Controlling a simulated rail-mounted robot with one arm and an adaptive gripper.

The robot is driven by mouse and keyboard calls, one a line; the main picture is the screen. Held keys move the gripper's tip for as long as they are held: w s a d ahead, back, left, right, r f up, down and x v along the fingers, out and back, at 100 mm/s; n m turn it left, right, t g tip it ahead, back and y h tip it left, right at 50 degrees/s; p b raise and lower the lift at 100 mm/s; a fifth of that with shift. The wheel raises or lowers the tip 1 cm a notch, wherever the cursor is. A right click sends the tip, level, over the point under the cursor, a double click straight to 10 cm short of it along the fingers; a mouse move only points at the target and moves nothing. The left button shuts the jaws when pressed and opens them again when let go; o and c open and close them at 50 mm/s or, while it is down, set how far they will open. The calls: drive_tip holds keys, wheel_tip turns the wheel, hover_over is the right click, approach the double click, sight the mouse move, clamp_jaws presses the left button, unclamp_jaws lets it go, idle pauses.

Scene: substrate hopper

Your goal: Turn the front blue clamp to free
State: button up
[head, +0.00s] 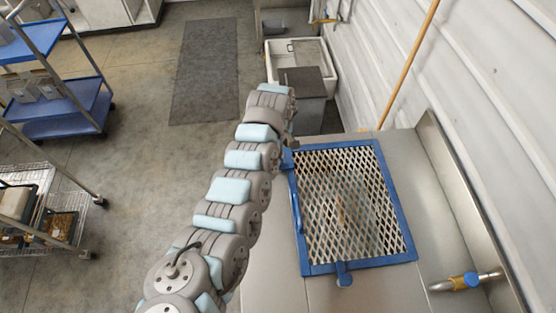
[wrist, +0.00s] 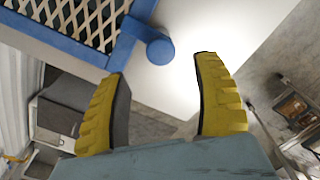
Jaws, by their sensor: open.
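The blue-framed mesh grate (head: 408,235) lies on the steel hopper top. One blue clamp (head: 344,275) sits at the grate's near edge in the head view. Another blue clamp (head: 288,158) is at its far left corner, partly hidden by my arm. In the wrist view a blue clamp (wrist: 158,50) with a round knob and short arm reaches to the blue frame (wrist: 65,42). My gripper (wrist: 162,66) is open, its yellow fingers apart, with the knob just beyond and between the tips in the picture. I cannot tell whether they touch. The head view mostly hides my fingers.
A blue handle (head: 297,213) runs along the grate's left side. A pipe with a blue-handled valve (head: 471,280) is at the right by the wall. A grey bin (head: 306,110) stands beyond the hopper. Shelf carts (head: 60,115) stand left; the floor between is open.

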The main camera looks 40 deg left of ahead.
drive_tip(key=shift+f+b, duration=0.55)
drive_tip(key=shift+f, duration=2.8)
clamp_jaws()
